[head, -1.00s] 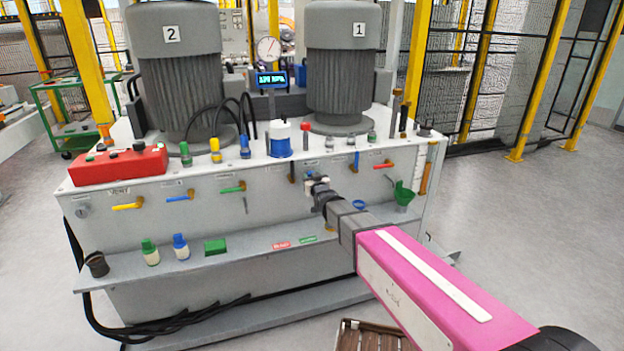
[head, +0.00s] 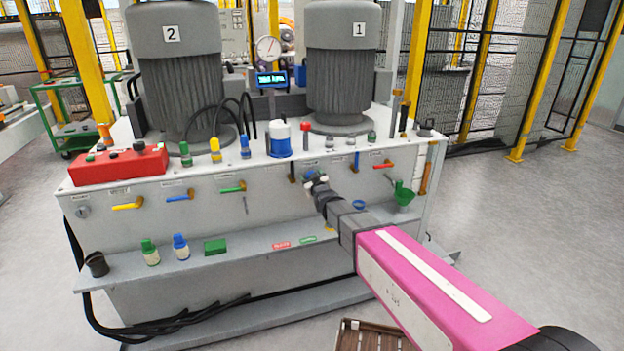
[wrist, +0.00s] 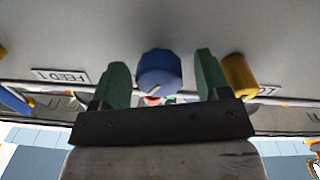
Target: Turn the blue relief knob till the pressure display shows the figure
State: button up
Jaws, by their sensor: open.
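A blue knob (wrist: 159,70) sits between the two green fingers of my gripper (wrist: 161,78) in the wrist view, with a small gap on each side. My gripper is open and not closed on it. In the head view my gripper (head: 314,177) is at the cabinet's front face, below the right motor, and largely hides the knob. The pressure display (head: 271,79) is a small dark panel with cyan characters at the back of the cabinet top. Its figure is too blurred to read.
Yellow (head: 127,206), blue and green levers line the cabinet front to the left of my gripper. A ledge (head: 225,262) with bottles runs below. A yellow cylinder (wrist: 240,77) is close beside the right finger in the wrist view. A red box (head: 120,165) stands on top left.

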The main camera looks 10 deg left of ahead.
jog(key=shift+s, duration=0.1)
jog(key=v, duration=1)
jog(key=shift+s+d, duration=0.2)
jog(key=shift+s, duration=0.05)
jog(key=d+f+m+g+h, duration=0.25)
jog(key=d+f, duration=0.25)
jog(key=d, duration=0.5)
jog(key=d+f+m+g+h, duration=0.2)
jog(key=d+f+g+h, duration=0.25)
jog(key=d, duration=0.55)
jog(key=s+d+f+m+g+h, duration=0.1)
jog(key=s+d+f+m+g, duration=0.1)
jog(key=s+d+g, duration=0.2)
jog(key=s+d+f+m+g+h, duration=0.1)
jog(key=s+d+f+m+g, duration=0.1)
jog(key=s+d, duration=0.9)
jog(key=d+f+g, duration=0.1)
jog(key=d+g, duration=0.1)
jog(key=d, duration=0.2)
jog(key=shift+f+g, duration=0.3)
jog(key=shift+s+m, duration=0.1)
jog(key=shift+m, duration=0.15)
dwell(1.2)
